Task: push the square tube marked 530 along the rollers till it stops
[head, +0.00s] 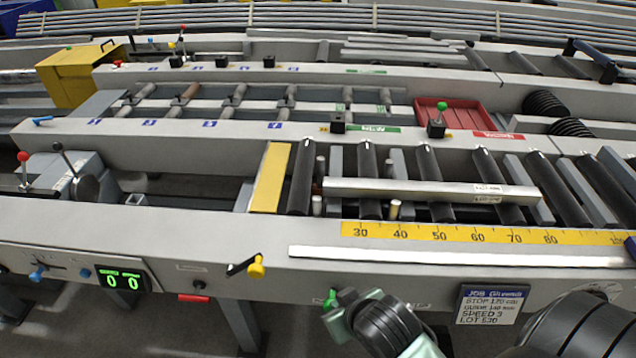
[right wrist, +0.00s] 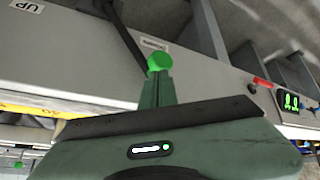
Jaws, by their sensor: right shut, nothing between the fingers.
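A grey square tube (head: 410,190) lies across several dark rollers (head: 428,165), roughly lengthwise along the table. It carries white labels near its right end, too small to read, so I cannot confirm the 530. My right gripper (head: 341,302) is shut and empty, in front of the table's front beam and below the tube, clear of it. In the right wrist view its fingers (right wrist: 158,90) point at a green knob (right wrist: 159,62) on a dark lever; I cannot tell whether they touch. My left gripper is not in view.
A yellow scale (head: 470,234) runs along the front beam, with a long pale strip (head: 450,257) before it. A yellow plate (head: 270,178) stands left of the rollers. A job sign (head: 490,304), a yellow-knobbed lever (head: 256,266) and a green display reading zeros (head: 124,279) are on the front.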

